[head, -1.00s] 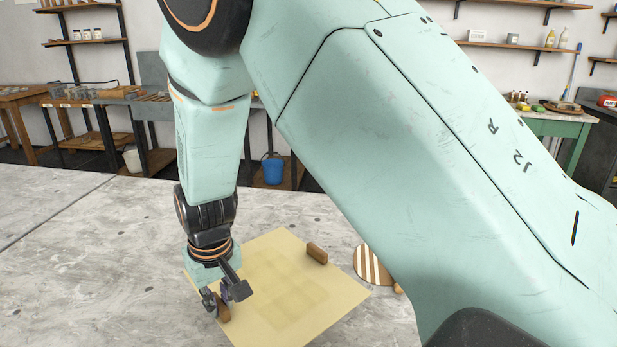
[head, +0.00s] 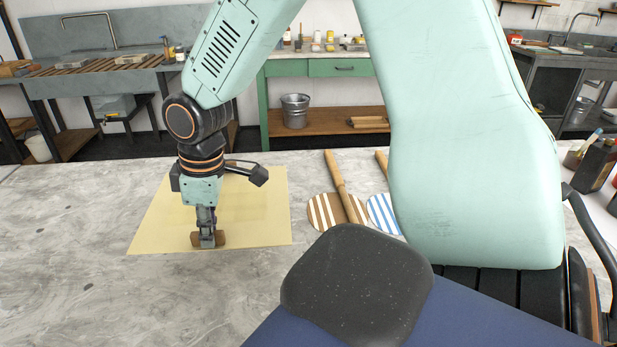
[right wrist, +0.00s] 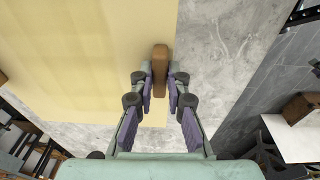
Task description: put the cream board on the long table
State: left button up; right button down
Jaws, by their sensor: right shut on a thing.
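The cream board (head: 262,212) is a thin, flat, pale yellow sheet over the mottled grey top of the long table (head: 75,270). I cannot tell whether it touches the top. My right gripper (head: 207,237) points down at the board's near edge, shut on a brown wooden handle (head: 221,240). The right wrist view shows this handle (right wrist: 160,60) between the purple-padded fingers (right wrist: 160,88), with the cream board (right wrist: 80,60) spreading to the left. The board's far handle is not visible in the head view. My left gripper is out of view.
Two striped round paddles lie right of the board, one brown and white (head: 322,212), one blue and white (head: 383,212). A green bench (head: 316,68) and a bucket (head: 295,111) stand beyond the table. The grey top left of the board is clear.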

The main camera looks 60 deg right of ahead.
aim_at(218, 243)
jog(key=shift+s+a+r, duration=0.1)
jog(key=shift+a+r, duration=0.05)
jog(key=shift+a, duration=0.15)
jog(key=f, duration=0.1)
jog(key=d+f+b, duration=0.1)
jog(key=f, duration=0.2)
jog(key=shift+d+f, duration=0.3)
jog(key=shift+d, duration=0.1)
jog(key=shift+a+f+b, duration=0.25)
jog(key=shift+f+b, duration=0.25)
jog(key=shift+f, duration=0.5)
jog(key=shift+a, duration=0.3)
jog(key=shift+a+f, duration=0.1)
jog(key=shift+f, duration=0.15)
jog(key=f, duration=0.1)
jog(key=d+f+b, duration=0.1)
jog(key=f, duration=0.1)
jog(key=shift+f, duration=0.3)
jog(key=shift+a+r, duration=0.2)
jog(key=shift+a, duration=0.15)
jog(key=shift+d+f, duration=0.15)
jog(key=shift+f, duration=0.05)
jog(key=c, duration=1.7)
grip_release()
jog(key=shift+d, duration=0.1)
jog(key=o, duration=0.3)
jog(key=shift+f, duration=0.1)
jog(key=shift+o, duration=0.3)
jog(key=shift+a, duration=0.2)
